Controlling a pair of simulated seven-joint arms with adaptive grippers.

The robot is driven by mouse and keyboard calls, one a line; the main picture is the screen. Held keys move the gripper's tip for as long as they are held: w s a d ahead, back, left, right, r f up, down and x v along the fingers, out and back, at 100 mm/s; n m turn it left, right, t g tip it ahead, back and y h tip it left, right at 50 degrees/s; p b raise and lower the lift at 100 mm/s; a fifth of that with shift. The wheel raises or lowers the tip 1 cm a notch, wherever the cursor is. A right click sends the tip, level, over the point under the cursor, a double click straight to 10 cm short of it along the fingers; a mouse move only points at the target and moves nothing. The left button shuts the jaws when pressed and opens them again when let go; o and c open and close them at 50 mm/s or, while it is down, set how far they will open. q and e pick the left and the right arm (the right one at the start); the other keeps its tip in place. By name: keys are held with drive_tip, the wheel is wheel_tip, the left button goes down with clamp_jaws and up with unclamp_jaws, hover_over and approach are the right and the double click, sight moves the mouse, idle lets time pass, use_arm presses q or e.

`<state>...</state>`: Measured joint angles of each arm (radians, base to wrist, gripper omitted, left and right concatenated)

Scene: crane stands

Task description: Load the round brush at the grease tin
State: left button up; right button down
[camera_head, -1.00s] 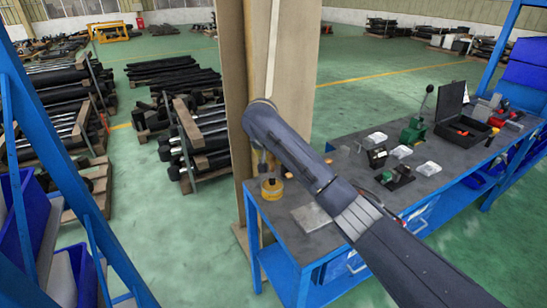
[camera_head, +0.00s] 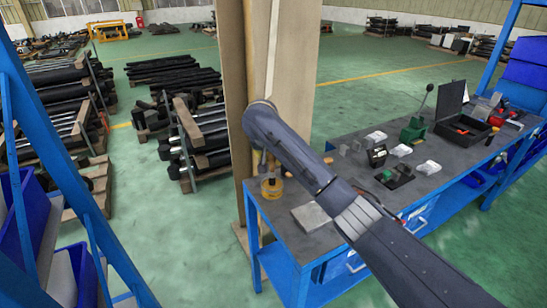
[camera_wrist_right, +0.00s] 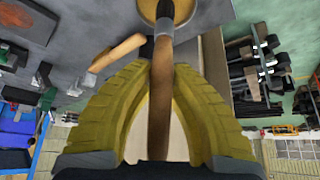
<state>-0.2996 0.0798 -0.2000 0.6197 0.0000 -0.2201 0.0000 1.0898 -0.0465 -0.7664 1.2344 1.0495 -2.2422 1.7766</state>
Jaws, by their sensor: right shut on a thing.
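The grease tin (camera_head: 281,189), small and yellow, stands on the near left corner of the workbench. Its rim shows at the top of the right wrist view (camera_wrist_right: 147,10). My right gripper (camera_wrist_right: 163,72) has its yellow fingers shut on the wooden handle of the round brush (camera_wrist_right: 161,105). The brush points down at the tin, and its dark end overlaps the tin's opening. I cannot tell how deep the bristles are. In the head view my right arm partly hides the gripper just above the tin. My left gripper is not in view.
A grey plate (camera_head: 311,218) lies on the workbench (camera_head: 290,238) right of the tin. A second wooden handle (camera_wrist_right: 115,53) shows beside the brush. A wooden post (camera_head: 233,90) rises behind the tin. An open black case (camera_head: 462,128) stands at the far right.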

drive_tip(key=shift+f, duration=0.4)
idle(1.2)
wheel_tip(320, 180, up, 7)
idle(1.0)
drive_tip(key=shift+r, duration=0.1)
idle(0.4)
drive_tip(key=r, duration=0.3)
drive_tip(key=s+r+n, duration=0.1)
drive_tip(key=r, duration=0.3)
drive_tip(key=a+r+n+y, duration=0.1)
drive_tip(key=r, duration=0.2)
drive_tip(key=shift+s+r, duration=0.15)
drive_tip(key=shift+r, duration=0.05)
drive_tip(key=s+n+y, duration=0.2)
drive_tip(key=s+n, duration=0.2)
drive_tip(key=s, duration=0.7)
drive_tip(key=s+d+f, duration=0.7)
drive_tip(key=s, duration=0.4)
drive_tip(key=shift+s+d+f+n+y, duration=0.2)
drive_tip(key=shift+d+f+n+y, duration=0.1)
drive_tip(key=shift+n, duration=0.1)
